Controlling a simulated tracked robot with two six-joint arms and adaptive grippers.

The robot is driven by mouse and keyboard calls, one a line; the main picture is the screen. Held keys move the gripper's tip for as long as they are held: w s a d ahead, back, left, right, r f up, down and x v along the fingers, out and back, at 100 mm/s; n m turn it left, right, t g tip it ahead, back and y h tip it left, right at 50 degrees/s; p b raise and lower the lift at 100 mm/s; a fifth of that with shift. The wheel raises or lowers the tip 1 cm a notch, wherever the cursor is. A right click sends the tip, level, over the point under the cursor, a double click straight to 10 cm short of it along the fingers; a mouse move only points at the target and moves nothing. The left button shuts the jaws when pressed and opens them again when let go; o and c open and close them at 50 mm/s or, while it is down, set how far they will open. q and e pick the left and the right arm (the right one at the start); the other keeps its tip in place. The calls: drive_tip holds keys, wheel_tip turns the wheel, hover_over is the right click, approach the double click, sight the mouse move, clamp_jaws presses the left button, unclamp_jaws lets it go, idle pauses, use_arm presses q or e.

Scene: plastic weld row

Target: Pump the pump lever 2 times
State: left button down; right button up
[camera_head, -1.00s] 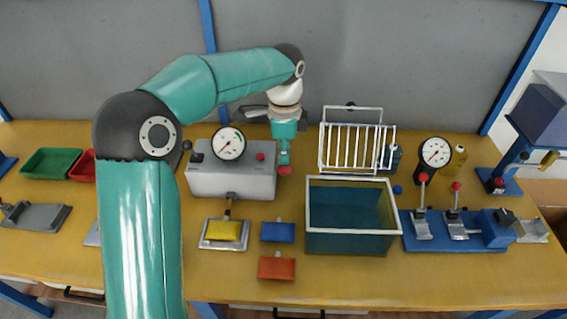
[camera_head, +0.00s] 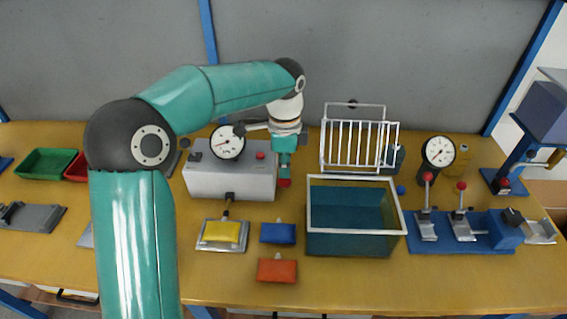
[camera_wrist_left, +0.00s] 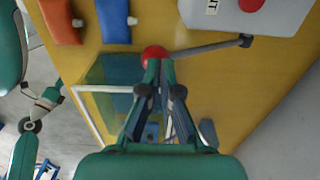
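The pump lever is a thin grey rod (camera_wrist_left: 205,48) with a red ball knob (camera_wrist_left: 153,54), pivoted at the side of a light grey pump box. In the wrist view my left gripper (camera_wrist_left: 158,67) has its fingertips close together at the knob and appears shut on it. In the head view the left gripper (camera_head: 285,170) points down at the right end of the pump box (camera_head: 230,182), with the red knob (camera_head: 284,183) at its tips. Most of the rod is hidden in the head view. A round dial gauge (camera_head: 228,142) stands on the box. My right gripper is not in view.
A blue tank with a white rim (camera_head: 308,215) stands close right of the lever. A white wire rack (camera_head: 358,146) is behind it. A yellow pouch (camera_head: 221,232), a blue pouch (camera_head: 278,233) and an orange pouch (camera_head: 277,270) lie in front of the box.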

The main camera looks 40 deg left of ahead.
sight(284, 181)
use_arm(q)
drive_tip(key=shift+f, duration=0.1)
drive_tip(key=shift+s+d+f+b, duration=0.2)
drive_tip(key=shift+s+f+b, duration=0.1)
drive_tip(key=shift+f+b, duration=0.45)
drive_tip(key=shift+s+d+f+b, duration=0.2)
drive_tip(key=shift+s+f+b, duration=0.1)
drive_tip(key=shift+f+b, duration=0.45)
drive_tip(key=shift+f, duration=0.4)
drive_tip(key=shift+r, duration=0.1)
wheel_tip(284, 181, up, 10)
drive_tip(key=w+a+p, duration=0.1)
drive_tip(key=w+p, duration=0.1)
drive_tip(key=p, duration=0.9)
drive_tip(key=shift+a+r+p, duration=0.2)
drive_tip(key=shift+a+p, duration=0.05)
drive_tip(key=shift+p, duration=0.1)
